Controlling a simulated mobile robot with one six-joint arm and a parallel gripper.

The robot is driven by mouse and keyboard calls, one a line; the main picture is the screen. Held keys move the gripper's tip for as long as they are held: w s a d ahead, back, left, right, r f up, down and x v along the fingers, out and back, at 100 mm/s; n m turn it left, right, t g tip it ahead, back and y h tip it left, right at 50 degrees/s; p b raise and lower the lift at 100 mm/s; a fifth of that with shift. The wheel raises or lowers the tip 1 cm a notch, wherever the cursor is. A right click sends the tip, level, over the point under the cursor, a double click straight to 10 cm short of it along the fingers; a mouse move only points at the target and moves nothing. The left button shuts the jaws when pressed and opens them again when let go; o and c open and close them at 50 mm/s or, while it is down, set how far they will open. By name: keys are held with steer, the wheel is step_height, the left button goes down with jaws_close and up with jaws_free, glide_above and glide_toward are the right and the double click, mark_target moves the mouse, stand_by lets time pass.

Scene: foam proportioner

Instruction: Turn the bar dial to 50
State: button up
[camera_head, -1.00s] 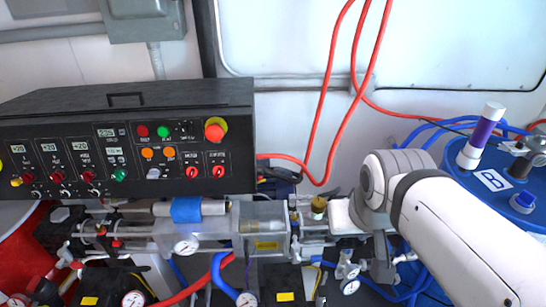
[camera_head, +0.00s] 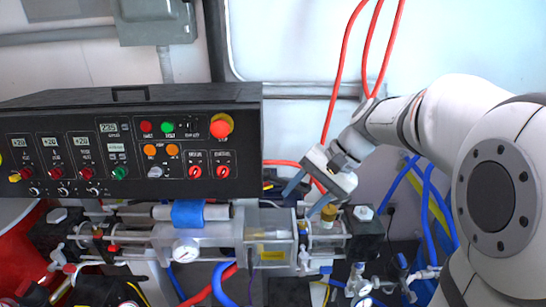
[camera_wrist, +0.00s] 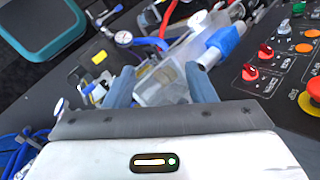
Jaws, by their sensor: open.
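The black control panel (camera_head: 130,145) stands at the left in the head view, with several small red knobs, a green knob (camera_head: 120,173) and a silver knob (camera_head: 155,171). Its labels are too small to read, so I cannot tell which knob is the bar dial. Two red knobs (camera_head: 222,171) sit at its lower right; they also show in the wrist view (camera_wrist: 265,50). My gripper (camera_head: 306,194) is open and empty, right of the panel and apart from it. Its blue fingers (camera_wrist: 160,82) point at the clear block below the panel.
A red emergency stop (camera_head: 220,127) on a yellow ring is at the panel's right. The clear pump block (camera_head: 270,240), a pressure gauge (camera_head: 186,250) and pipes lie below. Red hoses (camera_head: 345,80) hang behind my gripper.

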steer(key=w+a+f+m+y+b, duration=0.1)
steer(key=w+f+m+y+b, duration=0.3)
steer(key=w, duration=0.7)
steer(key=m+y+b, duration=0.1)
steer(key=y+b, duration=0.3)
steer(key=y, duration=0.3)
glide_toward(267, 174)
steer(key=a+p, duration=0.1)
steer(key=a, duration=0.6)
steer(key=shift+w+a+f+t, duration=0.25)
steer(key=shift+w+f+t, duration=0.05)
steer(key=shift+w+f, duration=0.15)
steer(key=shift+a, duration=0.1)
steer(key=c, duration=1)
steer(key=shift+o, duration=0.2)
